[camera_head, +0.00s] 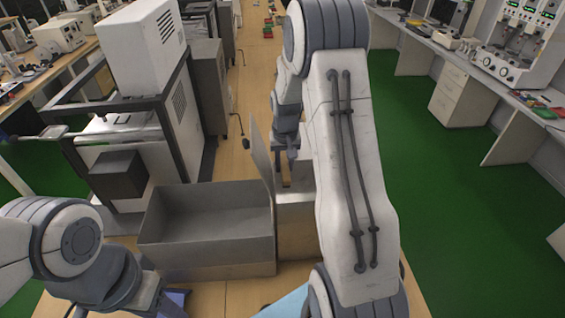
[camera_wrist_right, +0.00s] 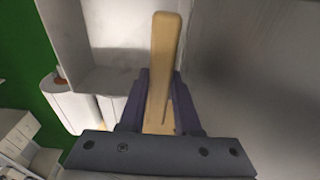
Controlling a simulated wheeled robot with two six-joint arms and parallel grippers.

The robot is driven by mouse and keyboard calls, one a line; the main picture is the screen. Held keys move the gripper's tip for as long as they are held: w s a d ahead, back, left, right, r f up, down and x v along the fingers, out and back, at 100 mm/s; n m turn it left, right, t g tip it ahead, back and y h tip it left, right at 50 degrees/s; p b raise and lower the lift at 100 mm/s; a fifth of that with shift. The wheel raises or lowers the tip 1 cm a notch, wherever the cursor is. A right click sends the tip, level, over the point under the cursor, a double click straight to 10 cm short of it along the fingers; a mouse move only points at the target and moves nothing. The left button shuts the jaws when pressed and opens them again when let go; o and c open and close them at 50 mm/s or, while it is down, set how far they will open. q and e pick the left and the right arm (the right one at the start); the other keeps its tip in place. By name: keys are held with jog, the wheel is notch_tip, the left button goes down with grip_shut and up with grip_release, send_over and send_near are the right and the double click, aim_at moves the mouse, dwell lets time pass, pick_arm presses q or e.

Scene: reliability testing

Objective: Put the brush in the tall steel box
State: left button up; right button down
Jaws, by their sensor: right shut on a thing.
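My right gripper (camera_wrist_right: 160,108) is shut on the brush (camera_wrist_right: 165,60), whose pale wooden handle stands up between the fingers in the right wrist view. The brush's other end is hidden. In the head view my right gripper (camera_head: 287,160) points down over a tall steel box (camera_head: 297,228), close to its raised side panel (camera_head: 262,155). My arm hides part of this box, and I cannot tell whether the brush is inside its rim. My left gripper (camera_head: 172,300) is low at the left, mostly hidden by its wrist, so its jaws cannot be judged.
A wide, open, empty steel box (camera_head: 207,222) stands left of the tall one. A framed machine (camera_head: 130,130) stands behind it on the wooden bench (camera_head: 228,160). Green floor (camera_head: 455,215) is open to the right. A light-blue object (camera_head: 288,304) shows at the front edge.

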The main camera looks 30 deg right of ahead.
notch_tip(320, 180, down, 7)
jog(key=b, duration=0.4)
jog(key=shift+b, duration=0.3)
jog(key=c, duration=0.5)
grip_release()
jog(key=shift+c, duration=0.2)
jog(key=shift+a, duration=0.1)
